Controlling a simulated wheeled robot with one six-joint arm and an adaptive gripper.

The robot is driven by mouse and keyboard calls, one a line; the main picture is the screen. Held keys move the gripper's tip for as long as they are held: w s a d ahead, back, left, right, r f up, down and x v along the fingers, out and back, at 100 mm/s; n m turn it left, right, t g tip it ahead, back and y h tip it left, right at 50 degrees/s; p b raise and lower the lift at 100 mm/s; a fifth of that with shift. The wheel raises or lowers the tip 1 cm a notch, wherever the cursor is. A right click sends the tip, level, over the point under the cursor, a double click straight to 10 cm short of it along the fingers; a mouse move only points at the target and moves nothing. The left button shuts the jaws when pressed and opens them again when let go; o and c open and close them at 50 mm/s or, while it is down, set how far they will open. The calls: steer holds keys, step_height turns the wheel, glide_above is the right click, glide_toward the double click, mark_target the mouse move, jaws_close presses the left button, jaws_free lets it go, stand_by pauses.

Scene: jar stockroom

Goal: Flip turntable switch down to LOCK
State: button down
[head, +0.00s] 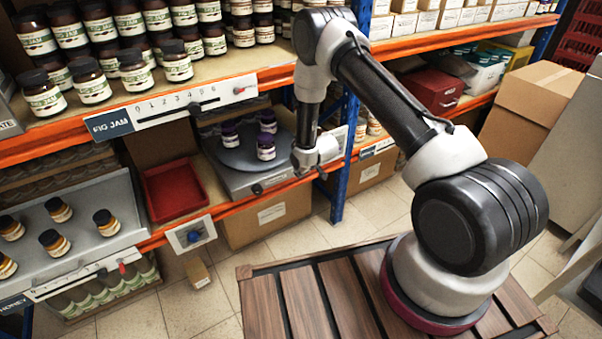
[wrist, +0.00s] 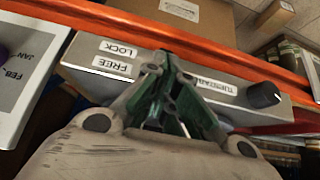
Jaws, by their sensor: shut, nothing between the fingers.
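The turntable (head: 238,158) is a grey disc on a metal base on the middle shelf, bearing a few purple-lidded jars. Its front panel (wrist: 75,75) shows upside down in the wrist view, with the labels LOCK (wrist: 118,48), FREE (wrist: 112,66) and TURNTABLE (wrist: 216,86). A black knob (wrist: 263,94) is at the panel's right end there. My gripper (wrist: 168,68) is shut and empty, its fingertips over the panel beside the labels. The switch lever is not visible, so I cannot tell its position. Contact with the panel is unclear.
The orange shelf rail (wrist: 140,30) runs close along the panel. A blue post (head: 343,150) stands right of the turntable in the head view. A red tray (head: 172,190) lies to the left, and a cardboard box (head: 268,215) sits below.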

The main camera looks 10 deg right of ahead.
steer(key=shift+s+d+f, duration=0.1)
steer(key=shift+s+f, duration=0.35)
steer(key=shift+f, duration=0.15)
steer(key=shift+w+r, duration=0.1)
steer(key=shift+w, duration=0.05)
steer(key=shift+w+a+r, duration=0.2)
steer(key=shift+w+a, duration=0.05)
steer(key=shift+w, duration=0.35)
